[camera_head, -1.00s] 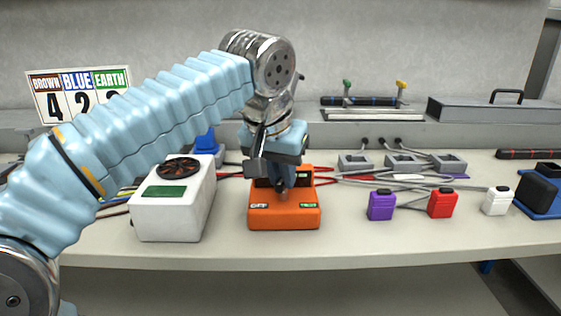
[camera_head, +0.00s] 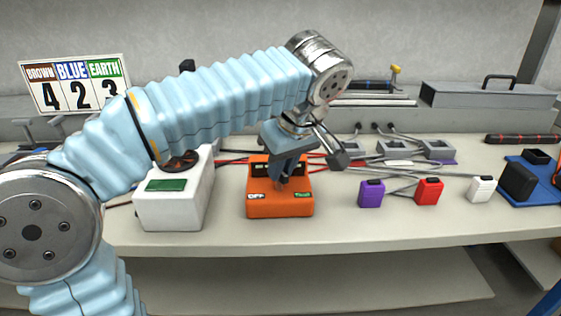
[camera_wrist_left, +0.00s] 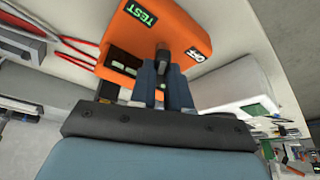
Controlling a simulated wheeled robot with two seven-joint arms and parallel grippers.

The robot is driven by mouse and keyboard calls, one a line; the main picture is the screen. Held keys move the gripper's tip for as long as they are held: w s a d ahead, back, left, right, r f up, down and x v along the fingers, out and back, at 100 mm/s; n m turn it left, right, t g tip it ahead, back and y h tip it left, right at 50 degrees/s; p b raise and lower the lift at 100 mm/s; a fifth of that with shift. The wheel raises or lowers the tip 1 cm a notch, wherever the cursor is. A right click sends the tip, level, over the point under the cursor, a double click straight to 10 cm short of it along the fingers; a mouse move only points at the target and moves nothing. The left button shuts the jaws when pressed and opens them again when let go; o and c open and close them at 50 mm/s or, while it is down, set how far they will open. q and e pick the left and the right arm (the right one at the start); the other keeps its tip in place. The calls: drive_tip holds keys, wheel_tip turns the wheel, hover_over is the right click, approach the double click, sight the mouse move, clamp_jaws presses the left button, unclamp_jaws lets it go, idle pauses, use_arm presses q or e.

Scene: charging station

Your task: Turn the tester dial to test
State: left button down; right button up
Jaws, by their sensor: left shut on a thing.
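The orange tester (camera_head: 262,207) sits on the workbench near its front edge, with an OFF label at its front left and a green TEST label at its front right. In the left wrist view the orange tester (camera_wrist_left: 180,28) shows both labels, with the dark dial (camera_wrist_left: 163,52) between them. My left gripper (camera_head: 286,180) reaches down over the tester from above. In the left wrist view its fingers (camera_wrist_left: 163,80) are shut on the dial. The dial's exact pointing is hard to tell. My right gripper is out of view.
A white box (camera_head: 178,208) with a fan and green panel stands just left of the tester. Purple (camera_head: 371,193), red (camera_head: 428,191) and white (camera_head: 481,189) blocks stand to the right. Grey cables run behind them. The bench front between tester and purple block is clear.

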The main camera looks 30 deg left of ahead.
use_arm(q)
drive_tip(key=shift+w+n+g, duration=0.1)
drive_tip(key=shift+n+g, duration=0.5)
drive_tip(key=shift+n, duration=0.9)
drive_tip(key=c, duration=1.1)
unclamp_jaws()
